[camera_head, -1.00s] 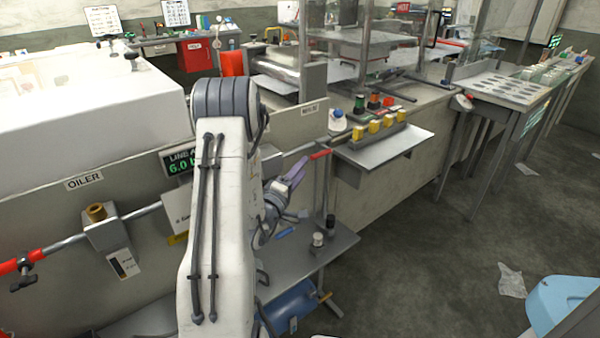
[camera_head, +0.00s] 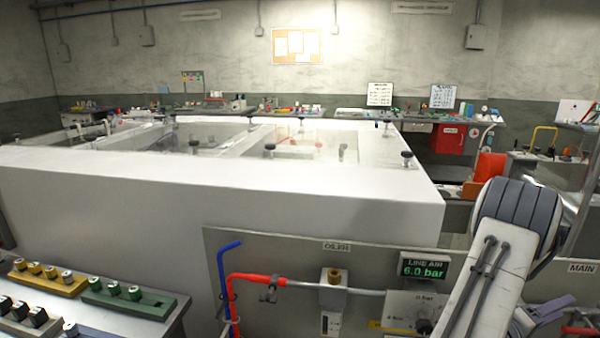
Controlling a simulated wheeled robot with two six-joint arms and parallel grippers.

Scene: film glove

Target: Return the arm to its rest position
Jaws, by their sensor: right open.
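My right arm (camera_head: 492,275) rises at the lower right of the head view, a white link with dark cables and a ribbed grey joint at its top. Part of my right gripper (camera_head: 543,313) shows beyond the arm, low at the right, with a purple-grey finger. The gripper is open. The arm link hides part of it, and I see nothing held in it. My left gripper is not in view.
A panel with a line air display (camera_head: 424,267) reading 6.0 bar, a red and grey pipe (camera_head: 258,279) and a blue pipe (camera_head: 222,262) stands close in front. Behind is a large white machine housing (camera_head: 200,205). A bench with yellow (camera_head: 55,283) and green (camera_head: 128,299) racks is at lower left.

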